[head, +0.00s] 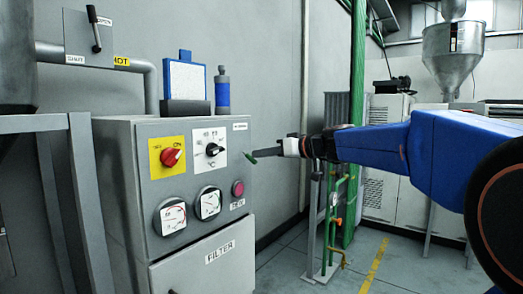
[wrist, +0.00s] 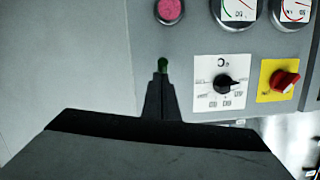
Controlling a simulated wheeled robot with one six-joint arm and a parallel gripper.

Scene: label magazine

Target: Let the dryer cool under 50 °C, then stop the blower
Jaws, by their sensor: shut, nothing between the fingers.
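The grey control cabinet (head: 120,140) stands left of my gripper (head: 254,156). Its face carries a red rotary knob (head: 172,157) on a yellow plate and a black selector knob (head: 211,149) on a white plate. Below are two round gauges, left (head: 170,217) and right (head: 208,204), and a pink-red button (head: 238,188). The gauge figures are too small to read surely. In the upside-down wrist view, the tip (wrist: 163,64) shows between the pink button (wrist: 169,10) and the black knob (wrist: 227,86), apparently touching neither.
A lever (head: 95,30) on a wall plate and a pipe with a HOT label (head: 122,62) are above the cabinet. A blue-framed panel (head: 185,80) and a blue cylinder (head: 222,92) stand on top. Green pipes (head: 335,215) rise behind my arm.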

